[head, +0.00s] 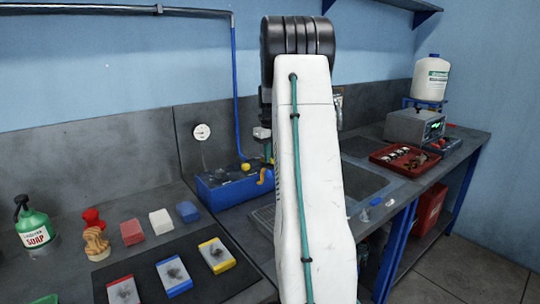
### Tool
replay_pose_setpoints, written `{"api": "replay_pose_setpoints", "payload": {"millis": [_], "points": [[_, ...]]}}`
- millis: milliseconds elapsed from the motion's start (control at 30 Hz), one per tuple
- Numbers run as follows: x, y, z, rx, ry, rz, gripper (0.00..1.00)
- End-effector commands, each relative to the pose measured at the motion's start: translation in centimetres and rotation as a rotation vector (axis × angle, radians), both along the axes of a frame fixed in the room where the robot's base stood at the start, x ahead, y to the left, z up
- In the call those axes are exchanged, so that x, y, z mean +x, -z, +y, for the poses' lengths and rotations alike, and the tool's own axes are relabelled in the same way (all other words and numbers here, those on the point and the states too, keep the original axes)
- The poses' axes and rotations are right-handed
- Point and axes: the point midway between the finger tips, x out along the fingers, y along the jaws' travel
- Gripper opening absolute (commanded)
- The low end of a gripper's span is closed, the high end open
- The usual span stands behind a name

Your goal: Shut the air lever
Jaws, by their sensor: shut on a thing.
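My white arm rises through the middle and hides much of what lies behind it. Only a narrow strip of my gripper (267,152) shows past the arm's left edge, pointing down; most of its fingers are hidden. A yellow, bent piece, seemingly the air lever (264,178), shows right below it, over the right end of a blue basin (218,196). My gripper is shut on it, though the contact itself is mostly hidden. A blue pipe (236,95) runs down the wall to a yellow fitting (246,167) just left of the lever.
A dark mat (135,273) with several coloured-edge blocks lies front left. Nearby are a green soap bottle (34,228), a brush (96,243) and loose blocks. At right are a red tray (381,162), a grey instrument (408,128) and a white jug (431,80).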

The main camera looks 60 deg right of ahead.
Motion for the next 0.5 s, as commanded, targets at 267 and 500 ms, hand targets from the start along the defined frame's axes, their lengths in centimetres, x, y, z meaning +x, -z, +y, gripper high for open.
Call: {"api": "replay_pose_setpoints", "payload": {"millis": [267, 500], "points": [[0.05, -0.08, 0.01, -0.002, -0.001, -0.002, 0.38], [0.07, -0.67, 0.01, -0.002, -0.001, -0.002, 0.38]]}}
